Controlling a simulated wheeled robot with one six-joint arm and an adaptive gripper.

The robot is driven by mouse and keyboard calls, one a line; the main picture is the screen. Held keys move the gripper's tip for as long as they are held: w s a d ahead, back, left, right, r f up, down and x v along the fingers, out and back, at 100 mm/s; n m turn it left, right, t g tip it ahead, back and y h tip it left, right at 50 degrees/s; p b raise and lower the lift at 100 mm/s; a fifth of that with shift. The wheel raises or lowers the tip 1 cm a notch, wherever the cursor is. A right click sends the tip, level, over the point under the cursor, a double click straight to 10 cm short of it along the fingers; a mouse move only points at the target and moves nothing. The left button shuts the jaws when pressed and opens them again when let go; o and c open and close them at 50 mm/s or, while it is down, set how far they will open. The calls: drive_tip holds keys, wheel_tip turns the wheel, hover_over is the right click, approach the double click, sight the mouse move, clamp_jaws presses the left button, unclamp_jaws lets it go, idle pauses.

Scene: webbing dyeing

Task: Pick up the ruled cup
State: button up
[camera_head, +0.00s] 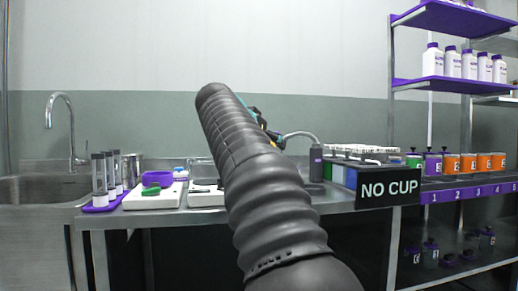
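My arm rises through the middle of the view and covers much of the bench (150,216). A small part of my gripper (262,122), black and teal with a yellow spot, shows past the right side of the arm. Its fingertips are not clear, so I cannot tell whether it is open, shut or holding anything. I cannot make out a cup with ruled marks. Several upright grey and white cylinders (100,178) stand on a purple tray (100,208) at the bench's left, and a metallic cylinder (133,170) stands behind them. Part of the bench is hidden behind my arm.
A sink with a tall faucet (62,130) is at the left. White pads (140,204) and a purple bowl (157,179) lie on the bench. A rack with bottles (452,63) and orange containers (468,164) stands right.

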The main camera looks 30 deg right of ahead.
drive_tip(key=shift+s+d+r, duration=0.35)
drive_tip(key=shift+s+r, duration=0.1)
drive_tip(key=shift+s, duration=0.2)
drive_tip(key=shift+s+d+r, duration=0.35)
drive_tip(key=shift+s+r, duration=0.05)
drive_tip(key=shift+s, duration=0.2)
idle(2.3)
